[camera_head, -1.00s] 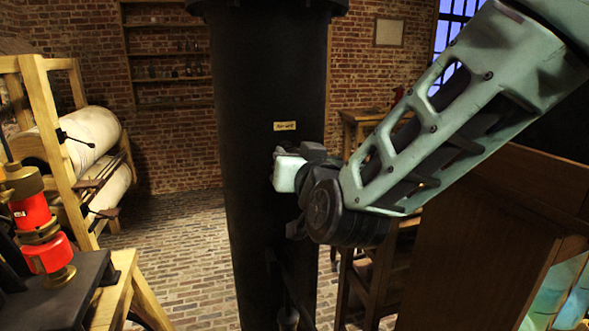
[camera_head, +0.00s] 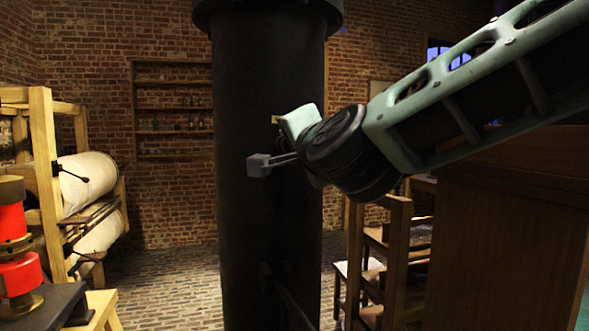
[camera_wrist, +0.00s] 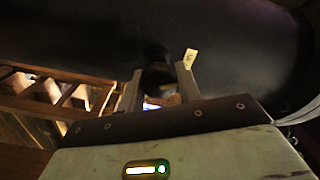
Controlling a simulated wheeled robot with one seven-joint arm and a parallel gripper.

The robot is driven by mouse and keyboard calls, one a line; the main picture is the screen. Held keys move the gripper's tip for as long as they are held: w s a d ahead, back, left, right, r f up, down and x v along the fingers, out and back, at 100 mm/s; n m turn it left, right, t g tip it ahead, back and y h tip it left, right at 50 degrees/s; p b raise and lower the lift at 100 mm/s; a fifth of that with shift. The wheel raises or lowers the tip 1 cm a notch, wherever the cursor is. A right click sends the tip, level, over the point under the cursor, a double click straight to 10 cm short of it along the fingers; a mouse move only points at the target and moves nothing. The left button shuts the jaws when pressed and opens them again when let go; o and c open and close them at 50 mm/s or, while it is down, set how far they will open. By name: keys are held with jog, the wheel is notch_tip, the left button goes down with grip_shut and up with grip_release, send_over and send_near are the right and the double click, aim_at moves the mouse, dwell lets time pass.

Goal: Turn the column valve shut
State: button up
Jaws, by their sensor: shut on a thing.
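The black column (camera_head: 245,230) stands upright in the middle of the head view. My gripper (camera_head: 259,165) is in front of it, with its grey fingers reaching left from the wrist. In the wrist view, my gripper (camera_wrist: 160,85) has one finger on each side of a dark rounded part, the valve handle (camera_wrist: 157,76), close against the column (camera_wrist: 230,45). It is shut on that part. The handle's full shape and angle are hidden in the head view by my fingers and wrist. A small pale label (camera_wrist: 190,58) is on the column beside the fingers.
A wooden rack with white rolls (camera_head: 88,185) and a red device (camera_head: 18,245) stand at left. A wooden cabinet (camera_head: 510,220) and chairs (camera_head: 385,260) are at right, below my arm. Brick floor (camera_head: 175,285) is clear left of the column.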

jog(key=m+b, duration=0.3)
jog(key=shift+f, duration=0.3)
jog(key=shift+r+m+b, duration=0.1)
jog(key=shift+m+b, duration=0.8)
jog(key=shift+m, duration=0.2)
jog(key=o, duration=0.9)
jog(key=shift+o, duration=0.2)
